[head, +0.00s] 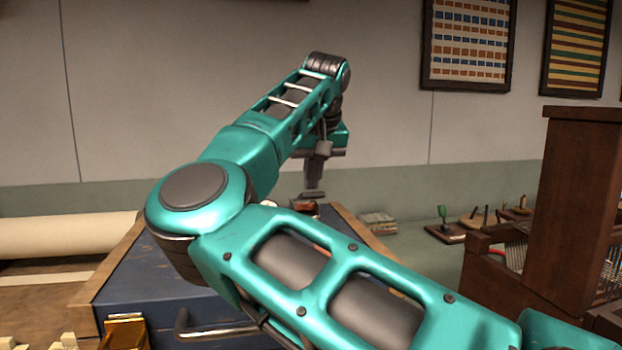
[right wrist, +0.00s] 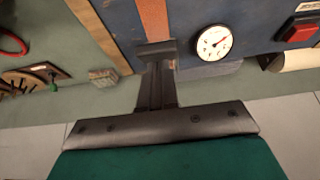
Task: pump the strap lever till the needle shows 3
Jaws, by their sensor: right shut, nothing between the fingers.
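My right gripper (head: 314,190) is shut and empty, pointing down over the far part of the blue chest (head: 135,285). In the right wrist view its fingertips (right wrist: 156,50) are together at the end of an orange-brown strap (right wrist: 153,18) on the blue top (right wrist: 192,14). I cannot tell if they touch it. A round white gauge (right wrist: 214,42) lies beside the strap. Its red needle points to the upper right of that picture; the numbers are too small to read. My arm hides most of the chest top in the head view. My left gripper is not in view.
A red button (right wrist: 298,30) on a dark block is beyond the gauge. A metal handle (head: 215,331) is on the chest's near side. A pale roll (head: 65,235) lies left. A dark wooden frame (head: 580,210) and small tools (head: 445,228) stand right.

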